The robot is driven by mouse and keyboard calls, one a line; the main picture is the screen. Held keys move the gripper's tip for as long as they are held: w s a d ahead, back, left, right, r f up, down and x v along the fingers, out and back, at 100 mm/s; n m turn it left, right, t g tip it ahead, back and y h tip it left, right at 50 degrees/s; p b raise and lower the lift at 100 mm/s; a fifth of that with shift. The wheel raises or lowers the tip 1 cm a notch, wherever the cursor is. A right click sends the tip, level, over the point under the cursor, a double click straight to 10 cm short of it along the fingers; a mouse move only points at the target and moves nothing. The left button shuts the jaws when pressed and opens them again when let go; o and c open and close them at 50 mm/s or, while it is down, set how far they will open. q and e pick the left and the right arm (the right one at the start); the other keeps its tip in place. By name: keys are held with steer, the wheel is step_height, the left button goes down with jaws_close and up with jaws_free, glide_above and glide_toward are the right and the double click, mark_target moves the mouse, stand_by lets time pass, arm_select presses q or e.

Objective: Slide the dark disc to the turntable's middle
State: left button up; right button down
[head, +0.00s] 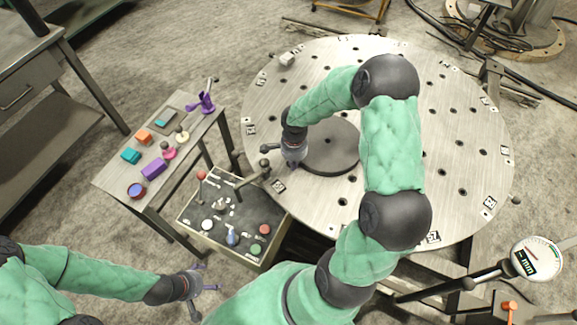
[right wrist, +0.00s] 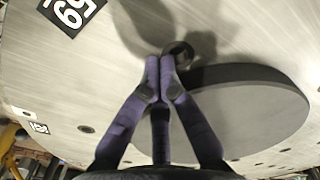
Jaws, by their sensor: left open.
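The dark disc (head: 338,158) lies flat on the round metal turntable (head: 462,135), left of its middle. My right arm covers the turntable's middle in the head view. My right gripper (head: 293,160) points down at the disc's left edge. In the right wrist view its purple fingers (right wrist: 160,68) are together, with nothing seen between them. The disc (right wrist: 250,112) is beside and partly behind them there; I cannot tell whether they touch it. My left gripper (head: 208,279) is open and empty, low over the floor at the lower left.
A small light block (head: 286,59) sits near the turntable's upper left rim. A control box (head: 213,232) with knobs and a lever stands by its lower left. A side table (head: 118,182) holds several coloured pieces. A dial gauge (head: 537,257) stands at lower right.

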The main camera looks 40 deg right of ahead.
steer(key=shift+d, duration=0.1)
steer(key=d+p, duration=0.1)
steer(key=d, duration=2.7)
steer(key=shift+s+d+r, duration=0.1)
steer(key=shift+s, duration=0.05)
